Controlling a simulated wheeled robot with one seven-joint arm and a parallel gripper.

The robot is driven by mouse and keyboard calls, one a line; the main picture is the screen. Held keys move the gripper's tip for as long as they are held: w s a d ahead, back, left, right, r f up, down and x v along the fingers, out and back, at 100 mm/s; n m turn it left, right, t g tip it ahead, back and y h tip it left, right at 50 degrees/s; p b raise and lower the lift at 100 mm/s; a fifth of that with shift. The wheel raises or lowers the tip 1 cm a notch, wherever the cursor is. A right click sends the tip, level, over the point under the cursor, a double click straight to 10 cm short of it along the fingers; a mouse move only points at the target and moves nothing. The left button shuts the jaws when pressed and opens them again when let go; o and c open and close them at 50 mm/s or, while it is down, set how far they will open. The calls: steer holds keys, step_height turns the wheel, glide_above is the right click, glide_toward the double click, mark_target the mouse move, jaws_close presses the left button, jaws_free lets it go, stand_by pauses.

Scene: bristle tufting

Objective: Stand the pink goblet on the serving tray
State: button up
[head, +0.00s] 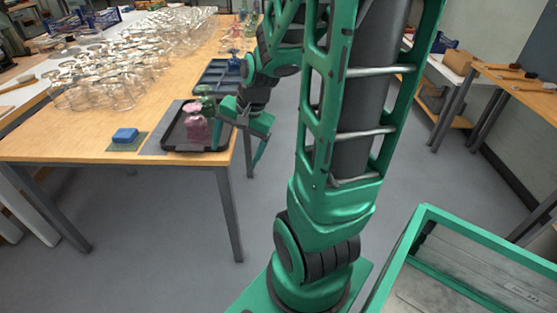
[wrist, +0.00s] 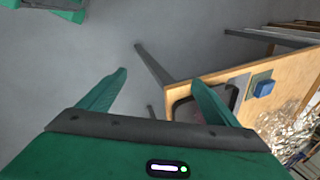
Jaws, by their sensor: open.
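The pink goblet (head: 197,128) appears upright in the head view, within the outline of the near black tray (head: 183,148) at the table's front right corner. Whether its base touches the tray floor is too small to tell. My gripper (wrist: 159,76) is open, with nothing between its fingers in the wrist view. In the head view it is just right of the goblet, by the table's right edge. The tray (wrist: 178,104) shows partly behind the right finger in the wrist view, where the goblet is mostly hidden.
A blue block (head: 125,135) sits on a small green mat left of the tray. A second dark tray (head: 205,80) with a blue item lies farther back. Many clear glasses (head: 110,80) crowd the table's left side. The floor (head: 190,230) in front is clear.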

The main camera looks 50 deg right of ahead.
steer(key=s+r+n+g, duration=0.2)
steer(key=s+r+n, duration=0.1)
steer(key=s, duration=0.5)
steer(key=s+r+n+g+h, duration=0.1)
steer(key=s+n, duration=0.3)
steer(key=s, duration=0.5)
steer(key=shift+a+r+g, duration=0.4)
steer(key=shift+a+r, duration=0.05)
steer(key=shift+r, duration=0.45)
steer(key=shift+w, duration=0.1)
